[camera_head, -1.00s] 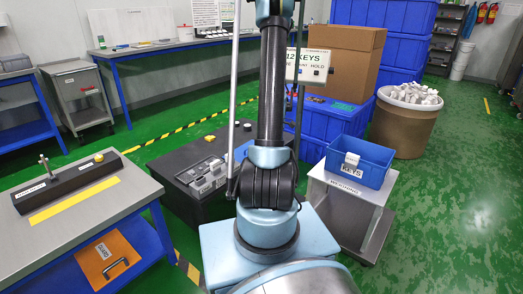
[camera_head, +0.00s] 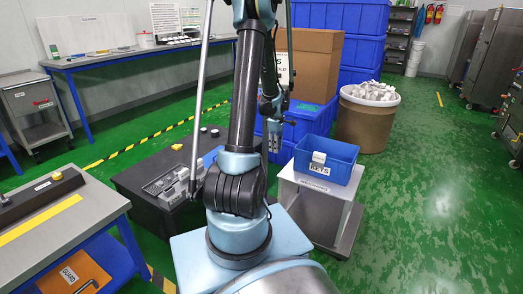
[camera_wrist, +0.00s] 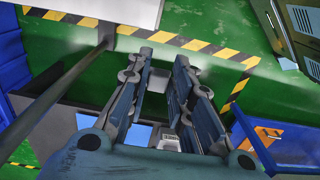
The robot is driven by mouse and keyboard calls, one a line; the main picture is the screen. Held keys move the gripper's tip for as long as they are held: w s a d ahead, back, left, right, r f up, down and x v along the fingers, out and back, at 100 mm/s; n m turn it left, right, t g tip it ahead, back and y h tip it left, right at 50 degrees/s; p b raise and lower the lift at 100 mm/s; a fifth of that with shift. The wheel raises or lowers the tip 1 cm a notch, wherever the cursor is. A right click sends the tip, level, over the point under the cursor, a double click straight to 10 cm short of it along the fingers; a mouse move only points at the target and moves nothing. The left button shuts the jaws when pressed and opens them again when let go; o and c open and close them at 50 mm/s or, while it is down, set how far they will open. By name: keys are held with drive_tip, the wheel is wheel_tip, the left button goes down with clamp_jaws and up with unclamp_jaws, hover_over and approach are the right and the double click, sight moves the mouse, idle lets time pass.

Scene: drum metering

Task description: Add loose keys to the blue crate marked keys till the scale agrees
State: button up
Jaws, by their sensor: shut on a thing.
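The blue crate marked KEYS (camera_head: 345,172) stands on a pale stand marked WEIGHING (camera_head: 312,186). A small white piece (camera_head: 319,157) shows at its front rim; the crate's inside is mostly hidden. Loose whitish pieces, seemingly the keys (camera_head: 372,91), heap in a brown drum (camera_head: 362,125) behind. My gripper (camera_head: 275,142) hangs left of the crate, apart from it, in front of blue bins. The scale's sign (camera_head: 283,70) is mostly hidden by my arm.
A dark grey bench (camera_head: 150,175) with grey parts stands left of my arm. A metal table (camera_head: 85,215) with a yellow strip is at the left. A cardboard box (camera_head: 310,65) and blue bins (camera_head: 345,15) stand behind. Green floor right of the crate is clear.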

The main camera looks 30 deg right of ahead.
drive_tip(key=s+d+r, duration=0.1)
drive_tip(key=s+d, duration=0.3)
drive_tip(key=d, duration=0.6)
drive_tip(key=s+d+r, duration=0.1)
drive_tip(key=s+d, duration=0.4)
drive_tip(key=d, duration=0.6)
drive_tip(key=s+d+r, duration=0.1)
drive_tip(key=s+d, duration=0.4)
drive_tip(key=d, duration=0.6)
drive_tip(key=shift+s, duration=0.25)
drive_tip(key=shift+a, duration=0.1)
drive_tip(key=shift+f, duration=6.55)
drive_tip(key=shift+f, duration=0.55)
